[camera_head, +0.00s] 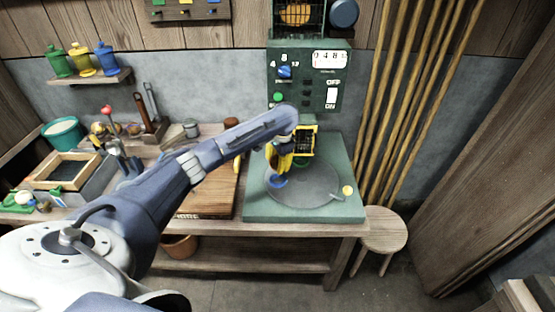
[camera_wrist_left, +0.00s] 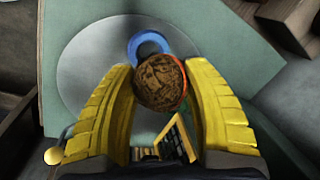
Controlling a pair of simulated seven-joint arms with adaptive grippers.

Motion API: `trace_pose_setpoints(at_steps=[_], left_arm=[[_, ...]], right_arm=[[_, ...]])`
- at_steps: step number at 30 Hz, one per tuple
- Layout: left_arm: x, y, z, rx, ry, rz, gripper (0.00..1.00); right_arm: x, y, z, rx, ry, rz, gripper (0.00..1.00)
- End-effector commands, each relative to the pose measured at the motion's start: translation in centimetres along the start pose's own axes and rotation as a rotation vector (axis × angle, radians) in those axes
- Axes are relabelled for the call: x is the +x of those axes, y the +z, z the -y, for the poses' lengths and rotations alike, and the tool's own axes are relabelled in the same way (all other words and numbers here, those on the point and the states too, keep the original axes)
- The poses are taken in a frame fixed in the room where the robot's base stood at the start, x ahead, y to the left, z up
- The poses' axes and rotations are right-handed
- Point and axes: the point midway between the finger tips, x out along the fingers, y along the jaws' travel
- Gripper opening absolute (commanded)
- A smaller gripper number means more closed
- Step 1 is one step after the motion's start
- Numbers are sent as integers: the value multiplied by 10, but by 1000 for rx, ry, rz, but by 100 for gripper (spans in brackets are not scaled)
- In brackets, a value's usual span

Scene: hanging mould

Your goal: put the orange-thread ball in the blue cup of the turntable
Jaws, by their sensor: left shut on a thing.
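My left gripper (camera_wrist_left: 160,108) has yellow fingers and is shut on a brown ball (camera_wrist_left: 158,80) with an orange edge showing on its right side. In the wrist view the ball covers the lower part of the blue cup (camera_wrist_left: 148,43), so I cannot tell the height between them. In the head view the left gripper (camera_head: 281,168) hangs over the turntable (camera_head: 305,195), just above the blue cup (camera_head: 278,182). The ball is not clear in the head view. The grey turntable disc also shows in the wrist view (camera_wrist_left: 85,60). My right gripper is not in view.
The turntable sits on a green base (camera_head: 255,208) with a yellow knob (camera_head: 348,190) at its right. A green control panel (camera_head: 310,85) stands behind. A wooden board (camera_head: 212,195) lies left of the base, and a stool (camera_head: 383,230) stands at the right.

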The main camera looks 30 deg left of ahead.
Motion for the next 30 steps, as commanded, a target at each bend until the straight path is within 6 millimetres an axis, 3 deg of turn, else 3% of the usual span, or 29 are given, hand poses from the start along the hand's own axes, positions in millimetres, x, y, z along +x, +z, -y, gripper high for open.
trace_pose_setpoints(at_steps=[15,30], left_arm=[[47,0,-10,0,1,1,18],[61,0,-12,1,1,-1,18]], right_arm=[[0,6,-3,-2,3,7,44],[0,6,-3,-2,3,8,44]])
